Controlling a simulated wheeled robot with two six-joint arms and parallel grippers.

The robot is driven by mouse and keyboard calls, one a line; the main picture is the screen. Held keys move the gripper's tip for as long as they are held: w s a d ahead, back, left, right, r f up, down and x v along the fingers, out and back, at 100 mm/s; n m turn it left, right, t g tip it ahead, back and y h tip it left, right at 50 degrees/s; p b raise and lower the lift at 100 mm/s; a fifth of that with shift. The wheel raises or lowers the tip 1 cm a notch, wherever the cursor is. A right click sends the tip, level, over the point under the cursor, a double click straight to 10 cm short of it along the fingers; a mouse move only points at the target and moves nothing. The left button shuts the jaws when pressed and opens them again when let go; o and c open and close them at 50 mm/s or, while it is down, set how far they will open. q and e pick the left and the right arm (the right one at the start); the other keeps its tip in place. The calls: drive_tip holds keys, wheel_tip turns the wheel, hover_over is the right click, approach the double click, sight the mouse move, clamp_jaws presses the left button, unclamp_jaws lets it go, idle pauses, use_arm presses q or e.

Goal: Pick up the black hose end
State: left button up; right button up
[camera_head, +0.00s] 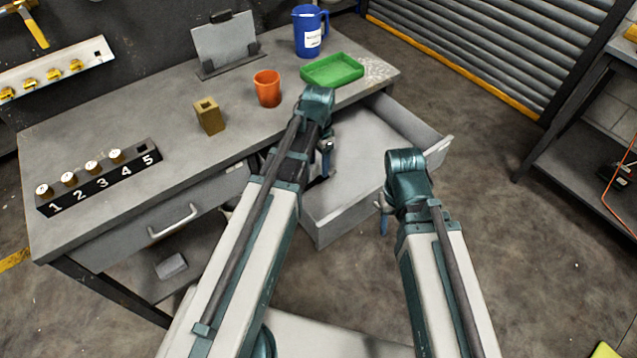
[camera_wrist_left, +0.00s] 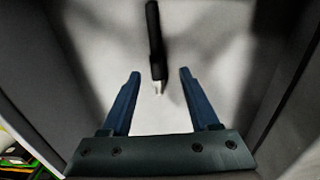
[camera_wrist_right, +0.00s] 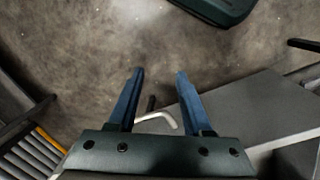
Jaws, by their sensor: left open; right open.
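A slim black rod-like piece with a pale metal tip, which looks like the black hose end (camera_wrist_left: 154,45), lies on the light drawer floor in the left wrist view. My left gripper (camera_wrist_left: 160,73) is open above the drawer, its fingers on either side of the tip in the picture and not closed on it. In the head view my left gripper (camera_head: 325,158) is over the open drawer (camera_head: 345,222), and my arm hides the hose end. My right gripper (camera_head: 382,214) is open and empty near the drawer's front; it also shows in the right wrist view (camera_wrist_right: 160,73).
The drawer walls stand on both sides of my left gripper. On the workbench (camera_head: 140,200) are a numbered black rack (camera_head: 100,180), a brass block (camera_head: 209,116), an orange cup (camera_head: 267,88), a green tray (camera_head: 333,71) and a blue jug (camera_head: 309,30).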

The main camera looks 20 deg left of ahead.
sight(319, 178)
use_arm(q)
drive_tip(key=shift+s+d+f+b, duration=0.1)
drive_tip(key=shift+s+f+b, duration=0.05)
drive_tip(key=shift+f+b, duration=1.2)
drive_tip(key=shift+s+f+b, duration=0.15)
drive_tip(key=shift+f+b, duration=1.15)
drive_tip(key=shift+r, duration=0.1)
drive_tip(key=shift+c, duration=0.2)
clamp_jaws()
